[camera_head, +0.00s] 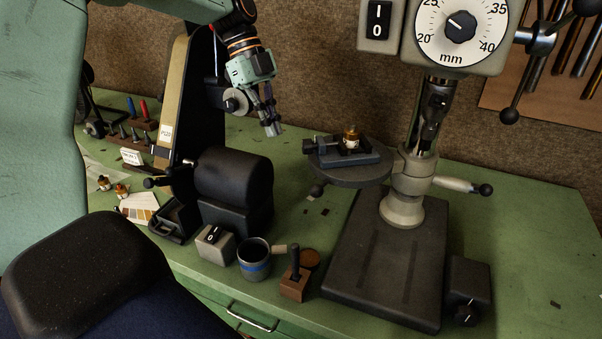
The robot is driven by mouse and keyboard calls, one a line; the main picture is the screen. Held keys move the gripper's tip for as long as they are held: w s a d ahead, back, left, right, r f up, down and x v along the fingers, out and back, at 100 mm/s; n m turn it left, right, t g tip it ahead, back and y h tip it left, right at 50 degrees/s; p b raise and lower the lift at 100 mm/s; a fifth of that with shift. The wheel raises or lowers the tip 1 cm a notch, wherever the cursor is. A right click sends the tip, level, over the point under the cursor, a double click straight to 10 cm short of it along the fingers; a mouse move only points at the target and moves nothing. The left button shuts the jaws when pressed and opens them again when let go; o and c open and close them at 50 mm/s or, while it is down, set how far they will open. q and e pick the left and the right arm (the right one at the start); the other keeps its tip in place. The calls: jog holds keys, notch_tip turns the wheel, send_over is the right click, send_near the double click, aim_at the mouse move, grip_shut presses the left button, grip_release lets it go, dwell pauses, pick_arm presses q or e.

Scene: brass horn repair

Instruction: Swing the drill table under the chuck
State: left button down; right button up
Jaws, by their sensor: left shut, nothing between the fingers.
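The round grey drill table (346,179) sticks out to the left of the drill column. It carries a small dark vise (369,158) with a small brass-and-white piece (351,138) standing at it. The dark chuck (433,109) hangs under the drill head (490,58), to the right of the table, so the table is not under it. My left gripper (273,131) is shut and empty, pointing down in the air to the left of the table and apart from it. My right gripper is out of view.
The drill base (385,280) fills the bench front. A clamp lever (455,184) juts right from the column. A black belt machine (233,180), a blue-banded mug (254,262) and a wooden block with a handle (295,283) stand left. The green bench (535,225) is mostly clear at right.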

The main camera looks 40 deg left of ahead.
pick_arm(q)
jog(key=shift+d, duration=0.15)
jog(key=s+d+f+p, duration=0.1)
jog(key=d+f+p, duration=0.1)
jog(key=d+f, duration=0.6)
jog(key=shift+s, duration=0.15)
jog(key=shift+d+f, duration=0.1)
jog(key=shift+f, duration=0.05)
dwell(0.3)
jog(key=shift+w+d, duration=0.15)
jog(key=shift+w, duration=0.05)
